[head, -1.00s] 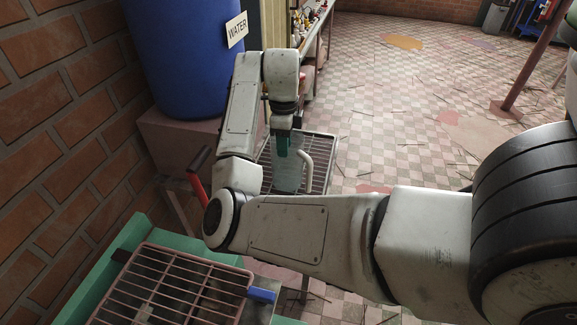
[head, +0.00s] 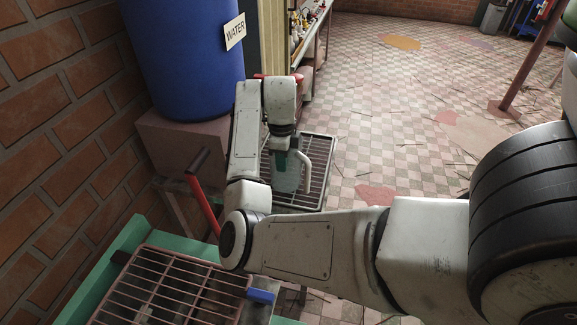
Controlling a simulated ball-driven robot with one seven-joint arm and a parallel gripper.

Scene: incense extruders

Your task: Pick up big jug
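The big jug (head: 291,182) is a clear, greyish vessel with a white handle (head: 305,168) on its right side. It stands upright on a metal grate in the middle of the head view. My gripper (head: 279,163) points down at the jug's upper part, left of the handle. One teal finger shows against the jug's near side. The other finger is hidden, so I cannot tell whether the gripper is open or closed on the jug.
The grate (head: 322,180) is under the jug. A blue water barrel (head: 190,70) stands on a block behind left, by the brick wall. A red lever (head: 203,203) rises left of my arm. A wire rack (head: 170,290) lies in front. Open tiled floor (head: 400,130) is right.

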